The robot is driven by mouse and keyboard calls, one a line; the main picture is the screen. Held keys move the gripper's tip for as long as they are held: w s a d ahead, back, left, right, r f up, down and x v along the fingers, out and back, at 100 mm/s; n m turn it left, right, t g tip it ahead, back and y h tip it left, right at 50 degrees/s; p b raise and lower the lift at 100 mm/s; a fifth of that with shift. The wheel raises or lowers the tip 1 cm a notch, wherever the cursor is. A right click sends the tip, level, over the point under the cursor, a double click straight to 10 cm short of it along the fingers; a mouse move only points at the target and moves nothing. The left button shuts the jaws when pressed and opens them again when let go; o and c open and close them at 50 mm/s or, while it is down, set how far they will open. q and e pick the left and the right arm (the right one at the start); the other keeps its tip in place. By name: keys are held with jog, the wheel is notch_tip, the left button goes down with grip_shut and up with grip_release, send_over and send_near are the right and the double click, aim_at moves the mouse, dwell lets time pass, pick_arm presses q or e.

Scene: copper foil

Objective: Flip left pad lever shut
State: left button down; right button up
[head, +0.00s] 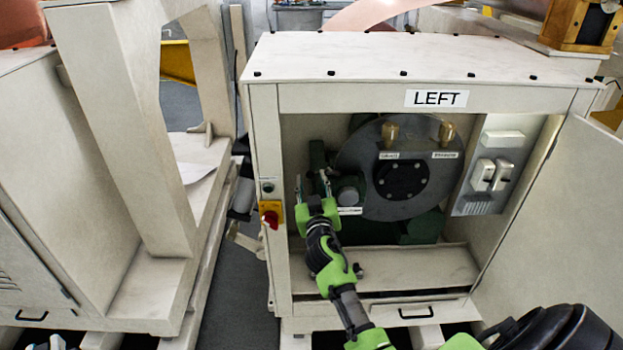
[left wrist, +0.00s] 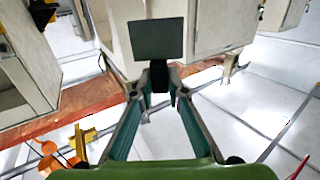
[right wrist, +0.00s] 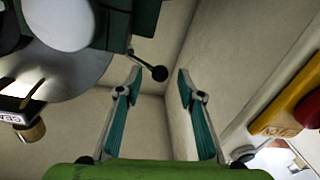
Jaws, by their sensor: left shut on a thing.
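The open cabinet marked LEFT (head: 418,98) holds a grey disc (head: 350,150) with two brass fittings and dark green housings. My right gripper (head: 312,184) reaches into its left side, fingers open and empty. In the right wrist view, a short lever with a black ball knob (right wrist: 159,73) sticks out from a dark green part. The knob lies between the spread fingertips of the right gripper (right wrist: 159,88), seemingly touching neither; its depth is unclear. My left gripper (left wrist: 158,88) is shut on the black stem of a dark rectangular plate (left wrist: 157,38).
A yellow switch plate with a red knob (head: 270,213) sits on the cabinet's left post, close to my right arm. The cabinet door (head: 560,220) stands open at right. White switch boxes (head: 492,175) are on the inner right wall.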

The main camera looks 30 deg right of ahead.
jog(key=shift+w+d, duration=0.2)
jog(key=shift+w, duration=0.2)
jog(key=shift+c, duration=0.4)
grip_shut()
jog(key=shift+s+r, duration=0.15)
